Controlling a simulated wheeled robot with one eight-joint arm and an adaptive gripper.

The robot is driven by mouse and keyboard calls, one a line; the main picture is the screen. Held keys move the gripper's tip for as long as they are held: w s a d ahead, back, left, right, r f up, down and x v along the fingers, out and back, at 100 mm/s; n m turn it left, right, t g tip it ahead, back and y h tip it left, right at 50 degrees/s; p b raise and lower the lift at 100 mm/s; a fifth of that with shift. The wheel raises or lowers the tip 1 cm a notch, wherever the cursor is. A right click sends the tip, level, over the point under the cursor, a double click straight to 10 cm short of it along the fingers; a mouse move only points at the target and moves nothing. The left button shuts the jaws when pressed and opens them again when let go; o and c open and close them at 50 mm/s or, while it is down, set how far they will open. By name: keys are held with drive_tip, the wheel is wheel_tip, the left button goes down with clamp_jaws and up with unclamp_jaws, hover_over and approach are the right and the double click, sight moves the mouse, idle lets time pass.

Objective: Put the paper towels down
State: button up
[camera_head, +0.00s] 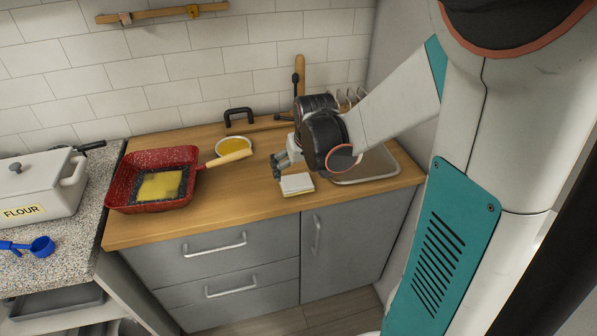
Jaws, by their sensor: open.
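A small, flat white block (297,183) with a yellowish lower edge lies on the wooden counter, left of the sink. It may be the paper towels; it is too small to tell for sure. My gripper (279,166) is open, with its fingers pointing left and down, just above and left of the white block. The fingers look empty and apart from the block.
A red pan (125,185) with a yellow square in it stands on the left of the wooden counter (225,207), its handle pointing right. A yellow-filled bowl (233,146) is behind the handle. A flour box (30,190) stands far left.

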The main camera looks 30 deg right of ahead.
drive_tip(key=v, duration=0.3)
drive_tip(key=shift+s+r+p, duration=0.15)
drive_tip(key=shift+r+p, duration=0.1)
drive_tip(key=shift+p, duration=0.15)
